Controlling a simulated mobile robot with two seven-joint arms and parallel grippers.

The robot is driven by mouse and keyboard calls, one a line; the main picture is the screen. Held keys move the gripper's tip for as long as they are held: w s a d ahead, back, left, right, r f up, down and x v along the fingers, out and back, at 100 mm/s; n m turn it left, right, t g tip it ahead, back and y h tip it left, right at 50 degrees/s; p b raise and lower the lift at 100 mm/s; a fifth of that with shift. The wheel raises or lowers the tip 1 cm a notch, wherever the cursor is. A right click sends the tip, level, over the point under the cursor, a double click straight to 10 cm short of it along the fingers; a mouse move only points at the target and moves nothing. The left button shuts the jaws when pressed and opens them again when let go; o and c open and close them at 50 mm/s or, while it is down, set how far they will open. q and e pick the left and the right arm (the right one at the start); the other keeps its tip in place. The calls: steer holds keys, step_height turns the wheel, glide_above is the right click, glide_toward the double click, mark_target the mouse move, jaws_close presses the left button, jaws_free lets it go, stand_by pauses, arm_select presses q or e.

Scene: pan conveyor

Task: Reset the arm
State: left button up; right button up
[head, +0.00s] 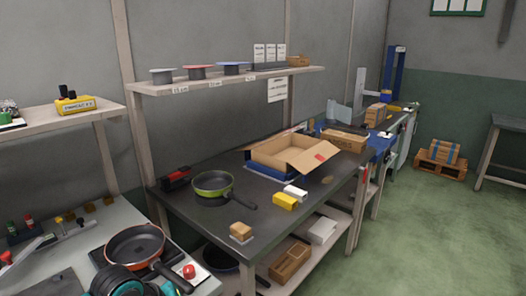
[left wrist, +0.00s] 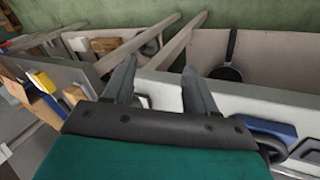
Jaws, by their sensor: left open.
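My left gripper (left wrist: 160,72) shows in the left wrist view with its two grey fingers apart and nothing between them. A teal and black part of my left arm (head: 122,282) shows at the bottom left of the head view, beside an orange-rimmed pan (head: 135,243); it covers part of that bench, and the fingers cannot be made out there. A green-rimmed pan (head: 213,184) sits on the dark table further right. My right gripper is in neither view.
The dark table (head: 200,222) also holds an open cardboard box (head: 312,158), a yellow block (head: 285,201) and a small brown block (head: 240,231). A shelf (head: 220,83) with spools runs behind it. A red button (head: 189,271) is at the left bench's edge.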

arm_select(q)
steer(key=s+a+f+m+t+y, duration=0.1)
steer(key=s+f+m+t, duration=0.5)
steer(key=s, duration=0.7)
step_height(320, 180, down, 4)
steer(key=m, duration=0.2)
steer(key=shift+a+m+t, duration=0.2)
steer(key=shift+m+t, duration=0.2)
stand_by(1.4)
